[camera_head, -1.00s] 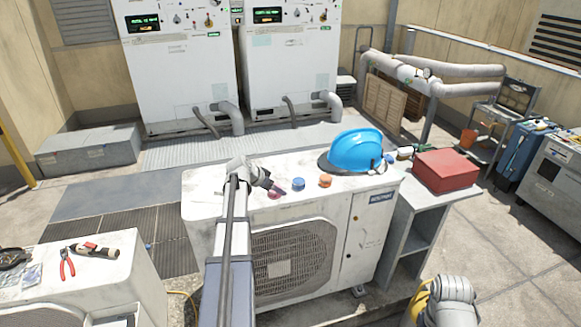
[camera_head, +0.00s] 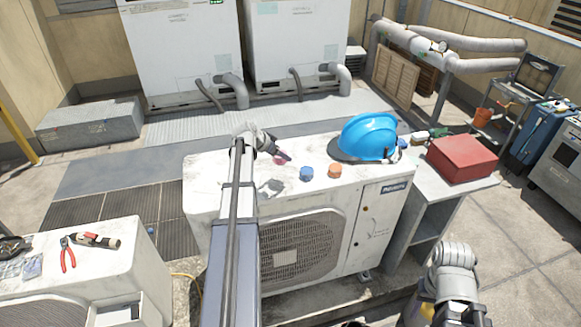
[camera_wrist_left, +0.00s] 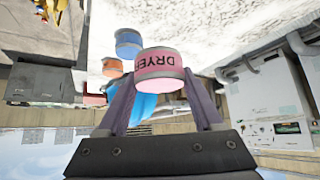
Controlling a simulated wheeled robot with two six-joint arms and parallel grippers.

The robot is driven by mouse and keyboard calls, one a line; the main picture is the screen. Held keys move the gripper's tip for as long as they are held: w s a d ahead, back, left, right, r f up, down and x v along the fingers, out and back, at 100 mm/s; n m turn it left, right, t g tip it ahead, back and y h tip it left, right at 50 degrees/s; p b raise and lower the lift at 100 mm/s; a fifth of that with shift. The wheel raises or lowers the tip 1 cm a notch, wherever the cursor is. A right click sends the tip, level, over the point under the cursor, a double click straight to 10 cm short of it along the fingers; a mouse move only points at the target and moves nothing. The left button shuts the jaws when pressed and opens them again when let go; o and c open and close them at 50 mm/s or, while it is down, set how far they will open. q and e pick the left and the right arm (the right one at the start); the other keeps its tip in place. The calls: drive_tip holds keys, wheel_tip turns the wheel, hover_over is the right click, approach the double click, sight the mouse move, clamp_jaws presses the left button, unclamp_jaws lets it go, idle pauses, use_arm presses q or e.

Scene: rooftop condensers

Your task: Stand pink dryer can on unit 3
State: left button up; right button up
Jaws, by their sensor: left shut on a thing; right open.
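The pink dryer can (camera_wrist_left: 161,72) is between the fingers of my left gripper (camera_wrist_left: 160,88), its DRYER label upside down in the left wrist view. In the head view my left gripper (camera_head: 284,156) holds the pink can (camera_head: 278,160) above the white top of the middle condenser unit (camera_head: 225,178); the arm partly hides it. A shadow lies on the top below it. I cannot read a number on this unit. My right gripper (camera_head: 430,308) is open and low at the bottom right, away from the cans, partly cut off by the frame.
A blue can (camera_head: 306,173) and an orange can (camera_head: 334,171) stand on the same top, right of my left gripper. A blue hard hat (camera_head: 368,138) lies behind them. A red box (camera_head: 461,158) sits on the side stand. Pliers (camera_head: 67,254) lie on the front-left unit.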

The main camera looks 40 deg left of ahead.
use_arm(q)
wheel_tip(320, 180, down, 6)
drive_tip(key=b, duration=0.5)
drive_tip(key=shift+w+a, duration=0.1)
wheel_tip(320, 180, down, 4)
drive_tip(key=b, duration=0.4)
drive_tip(key=shift+r, duration=0.1)
drive_tip(key=shift+f, duration=0.2)
drive_tip(key=o, duration=1.4)
drive_tip(key=shift+s+r+p, duration=0.25)
drive_tip(key=shift+r+p, duration=0.1)
drive_tip(key=shift+r, duration=0.2)
drive_tip(key=p+v, duration=0.8)
drive_tip(key=v, duration=0.3)
